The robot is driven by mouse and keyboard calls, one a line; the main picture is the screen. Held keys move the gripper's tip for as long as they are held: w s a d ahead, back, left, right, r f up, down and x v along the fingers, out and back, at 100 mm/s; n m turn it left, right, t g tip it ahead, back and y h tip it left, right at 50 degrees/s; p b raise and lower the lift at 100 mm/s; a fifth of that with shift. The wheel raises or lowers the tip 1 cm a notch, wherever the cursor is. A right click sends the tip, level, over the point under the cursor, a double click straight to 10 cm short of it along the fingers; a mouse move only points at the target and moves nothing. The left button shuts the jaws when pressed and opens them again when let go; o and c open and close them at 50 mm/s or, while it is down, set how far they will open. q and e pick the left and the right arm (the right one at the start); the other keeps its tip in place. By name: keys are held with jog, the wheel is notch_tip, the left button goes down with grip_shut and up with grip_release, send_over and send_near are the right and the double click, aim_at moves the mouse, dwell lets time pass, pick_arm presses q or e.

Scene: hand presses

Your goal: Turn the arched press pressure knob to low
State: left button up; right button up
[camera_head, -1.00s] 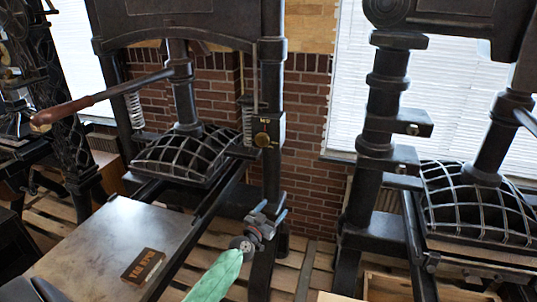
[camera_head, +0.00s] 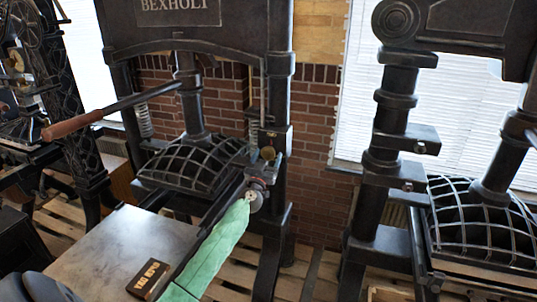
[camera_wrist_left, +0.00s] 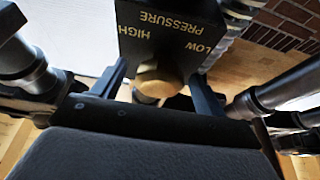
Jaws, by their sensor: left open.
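The arched press (camera_head: 215,38) is a black iron press with a BEXHOLT plate, standing left of centre in the head view. Its round brass pressure knob (camera_head: 268,153) is on the right upright; it also shows in the left wrist view (camera_wrist_left: 160,78). The black box (camera_wrist_left: 165,45) behind it is lettered PRESSURE, HIGH and LOW, upside down in that view. My left gripper (camera_head: 266,168), on a green-sleeved arm, is at the knob. Its open fingers appear on both sides of the knob in the wrist view; I cannot tell whether they touch it. My right gripper is not in view.
The press's wooden-handled lever (camera_head: 72,127) sticks out to the left. A metal bed (camera_head: 105,250) with a small lettered block (camera_head: 148,279) lies left of my arm. A second black press (camera_head: 392,150) stands at right. Brick wall (camera_head: 310,130) shows between the presses.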

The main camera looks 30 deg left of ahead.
pick_arm(q)
jog(key=shift+w+a+r, duration=0.2)
jog(key=shift+w+r, duration=0.15)
jog(key=shift+w, duration=0.2)
jog(key=c, duration=1)
jog(key=shift+o, duration=0.2)
jog(key=shift+d+n, duration=0.1)
jog(key=shift+n, duration=0.3)
